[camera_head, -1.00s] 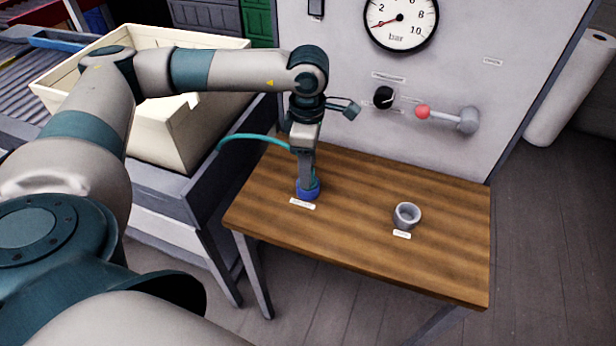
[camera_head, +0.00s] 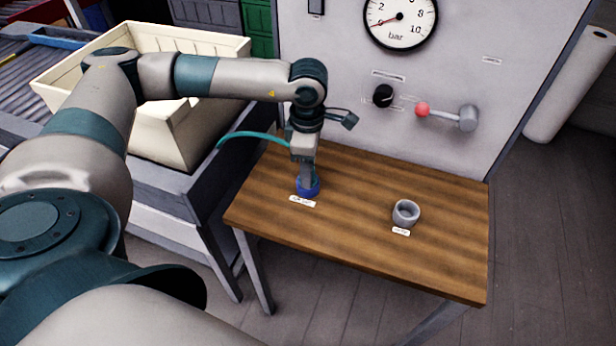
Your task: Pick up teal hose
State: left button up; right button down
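The teal hose (camera_head: 250,137) shows as a thin arc at the left back edge of the wooden table. Its right end runs behind my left gripper and is hidden there. My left gripper (camera_head: 308,184) points down, with its fingertips at a blue round holder (camera_head: 314,189) on the left part of the table. The fingers overlap the holder in this view, and I cannot tell whether they hold anything. My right gripper is not in view.
A grey round holder (camera_head: 406,213) stands on the wooden table (camera_head: 355,243) to the right. Behind the table is a panel with a pressure gauge (camera_head: 400,20), a black knob (camera_head: 383,96) and a red-tipped lever (camera_head: 447,115). A cream crate (camera_head: 190,130) stands at left.

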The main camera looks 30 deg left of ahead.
pick_arm(q)
jog(key=shift+r, duration=0.2)
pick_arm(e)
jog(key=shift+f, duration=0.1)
